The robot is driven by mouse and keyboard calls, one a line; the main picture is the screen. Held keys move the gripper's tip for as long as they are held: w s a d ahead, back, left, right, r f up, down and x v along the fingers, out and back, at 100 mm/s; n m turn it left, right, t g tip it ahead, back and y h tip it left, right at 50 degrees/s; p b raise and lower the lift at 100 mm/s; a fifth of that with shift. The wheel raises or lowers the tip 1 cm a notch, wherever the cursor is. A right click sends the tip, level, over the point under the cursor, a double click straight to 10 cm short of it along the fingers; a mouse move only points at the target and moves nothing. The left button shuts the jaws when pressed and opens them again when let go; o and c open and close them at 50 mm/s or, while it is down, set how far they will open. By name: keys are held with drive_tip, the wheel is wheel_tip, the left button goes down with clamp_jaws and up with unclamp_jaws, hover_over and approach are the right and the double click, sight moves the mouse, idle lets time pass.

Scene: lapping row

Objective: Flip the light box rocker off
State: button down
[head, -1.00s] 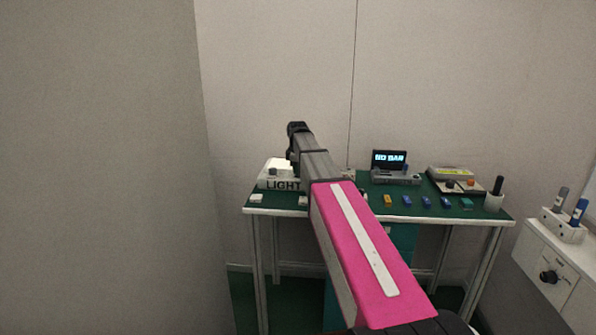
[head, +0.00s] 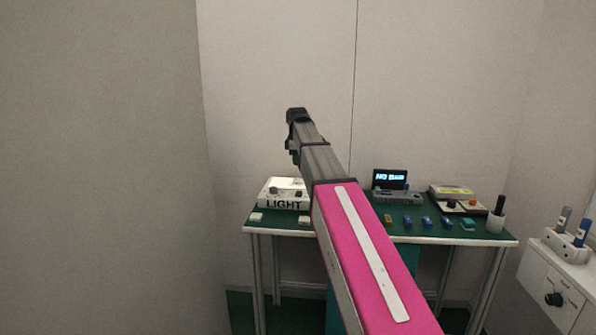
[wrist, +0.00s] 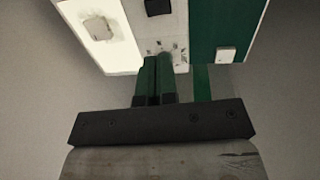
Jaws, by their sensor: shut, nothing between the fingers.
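The white light box (head: 285,186), marked LIGHT on its front, stands at the left end of the green-topped table. In the wrist view the box (wrist: 178,35) has a glowing white panel with a pale piece on it. A black part (wrist: 158,7), possibly the rocker, sits beside the panel at the top edge; I cannot tell its tilt. My gripper (head: 295,158) is above the box in the head view, apparently clear of it. In the wrist view its green fingers (wrist: 156,66) are together, empty, and point toward the box's near edge.
The green table (head: 350,232) also bears small pale blocks, several coloured pieces, a device with a lit screen (head: 389,180), a scale-like unit (head: 452,192) and a pen cup (head: 496,215). A white cabinet (head: 553,286) stands at the right. A plain wall fills the left.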

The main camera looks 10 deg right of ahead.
sight(300, 192)
drive_tip(key=shift+r, duration=0.45)
drive_tip(key=shift+w+d, duration=0.35)
drive_tip(key=shift+w, duration=0.25)
drive_tip(key=shift+f, duration=0.1)
drive_tip(key=f, duration=0.4)
drive_tip(key=w+f, duration=0.1)
drive_tip(key=f, duration=0.8)
drive_tip(key=shift+w+d+f, duration=0.25)
drive_tip(key=shift+w+f, duration=0.1)
